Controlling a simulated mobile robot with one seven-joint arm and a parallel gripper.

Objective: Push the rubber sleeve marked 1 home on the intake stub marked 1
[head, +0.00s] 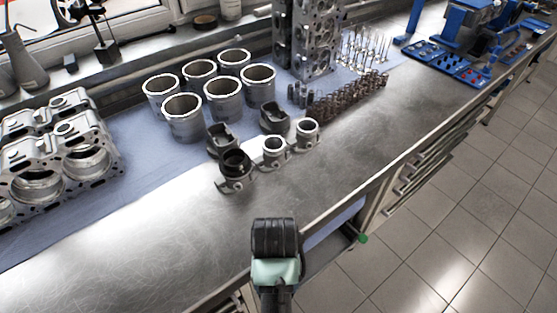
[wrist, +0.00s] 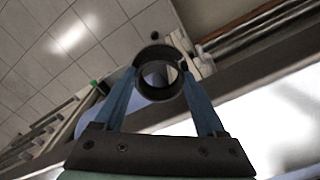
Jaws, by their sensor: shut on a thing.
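My gripper (head: 276,264) is at the bottom centre of the head view, in front of the bench edge. It is shut on a black rubber sleeve (head: 275,238). In the wrist view the sleeve is a dark open ring (wrist: 158,98) between the two blue-grey fingers. Three intake stubs stand in a slanting row on the bench, well beyond the gripper. The nearest stub (head: 236,184) carries a black sleeve-like ring (head: 235,160). The middle stub (head: 273,151) and the far stub (head: 307,133) show bare metal rims. I cannot read any number marks.
Several cylinder liners (head: 184,122) and two dark pistons (head: 221,140) stand behind the stubs. An engine block (head: 75,150) is at left, springs (head: 345,97) at right. The bench top (head: 150,235) in front of the stubs is clear. An open drawer (head: 335,248) juts out near my gripper.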

